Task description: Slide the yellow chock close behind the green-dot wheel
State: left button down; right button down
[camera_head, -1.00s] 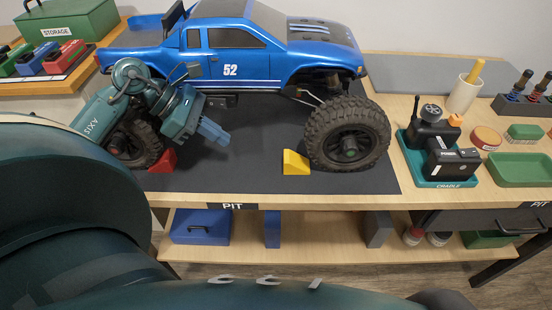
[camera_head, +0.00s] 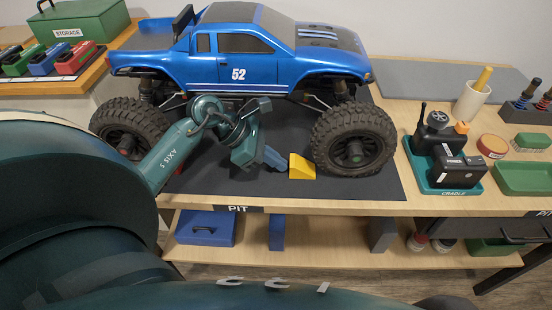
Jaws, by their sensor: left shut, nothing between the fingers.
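The yellow chock (camera_head: 302,168), a small wedge, sits on the dark mat (camera_head: 235,182) at the near left side of the blue truck's right-hand wheel (camera_head: 354,138). That wheel has a small greenish dot at its hub. Chock and wheel overlap in the picture, so I cannot tell if they touch. My left gripper (camera_head: 276,162) is shut and empty, low over the mat just left of the chock. Its blue fingertips reach the chock's left side or nearly so; contact is unclear. My right gripper is not in view.
The blue truck (camera_head: 238,70) stands above the gripper. A red chock (camera_head: 174,174) by the left wheel (camera_head: 128,132) is mostly hidden by my arm. A teal cradle (camera_head: 440,180) with black parts stands right of the mat. The mat's front strip is clear.

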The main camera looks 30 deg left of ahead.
aim_at(292, 161)
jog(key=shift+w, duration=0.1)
pick_arm(q)
jog(key=shift+w+d, duration=0.1)
jog(key=shift+d, duration=0.1)
jog(key=shift+w+d+b, duration=0.35)
jog(key=shift+w+d, duration=0.1)
jog(key=shift+d, duration=0.2)
jog(key=shift+w+d+b, duration=0.35)
jog(key=shift+w+d, duration=0.05)
jog(key=shift+d, duration=0.45)
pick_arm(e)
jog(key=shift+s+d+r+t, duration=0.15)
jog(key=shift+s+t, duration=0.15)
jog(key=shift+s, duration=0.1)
